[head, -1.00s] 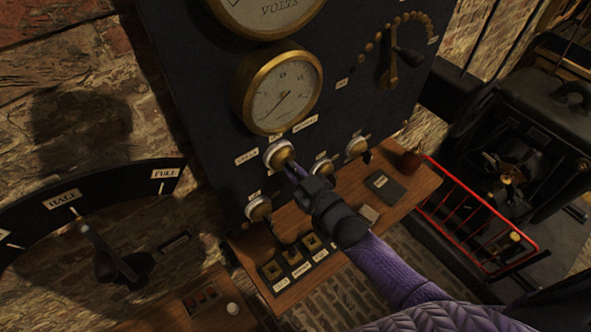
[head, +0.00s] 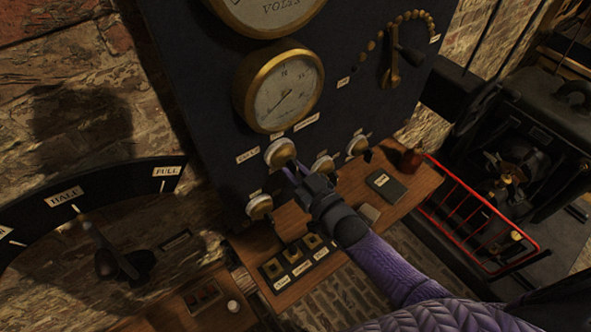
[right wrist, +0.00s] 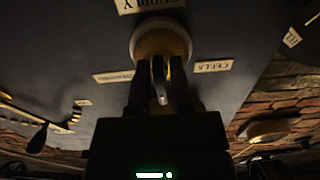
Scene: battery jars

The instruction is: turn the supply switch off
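The supply switch (head: 280,152) is a round brass-and-white fitting on the dark panel, below the lower gauge. In the right wrist view its round base (right wrist: 160,40) sits under an upside-down supply label (right wrist: 150,5), with small labels on both sides. My right gripper (head: 292,171) is at the switch, its two fingers slightly apart. In the right wrist view a small pale lever (right wrist: 161,92) shows between the fingers, with dark gaps beside it. The fingers partly hide the lever, so I cannot tell its exact position. My left gripper is not in view.
Other round switches sit close by, at lower left (head: 259,206) and to the right (head: 322,166), (head: 357,145). A wooden shelf (head: 413,190) below holds a dark book-like block (head: 385,186). A red rail (head: 478,208) guards the machine at right.

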